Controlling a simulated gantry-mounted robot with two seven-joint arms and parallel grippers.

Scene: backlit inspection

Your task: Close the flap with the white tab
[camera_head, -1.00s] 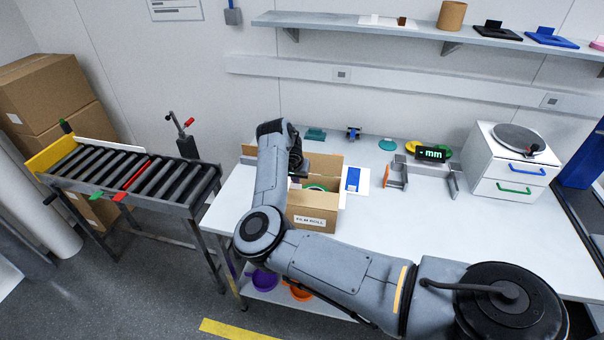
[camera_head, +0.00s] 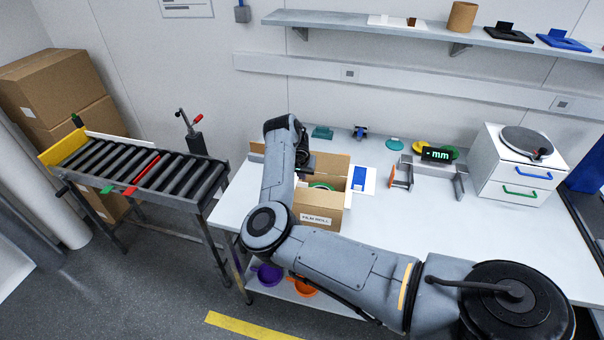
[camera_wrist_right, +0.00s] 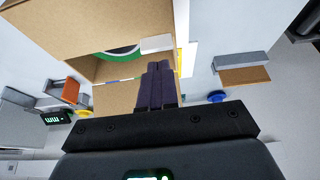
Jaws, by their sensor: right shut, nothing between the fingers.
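An open cardboard box (camera_head: 334,215) labelled "FILM ROLL" stands on the white table, with a green ring (camera_head: 322,186) inside. In the right wrist view a broad brown cardboard panel (camera_wrist_right: 85,25) lies beside the opening, where the green ring (camera_wrist_right: 124,52) shows. The white tab (camera_wrist_right: 156,44) is by this panel, just beyond my right gripper's fingertips. My right gripper (camera_wrist_right: 158,66) is shut and empty; I cannot tell whether it touches the tab. In the head view my right gripper (camera_head: 303,172) is over the box, partly hidden by its arm. The left gripper is out of view.
A blue-and-white card (camera_head: 370,181) lies right of the box. Behind are a teal item (camera_head: 322,132), an orange-ended bracket (camera_head: 402,172) and a display (camera_head: 437,154). A drawer unit (camera_head: 512,172) stands right. A roller conveyor (camera_head: 140,168) is left. The table's front right is clear.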

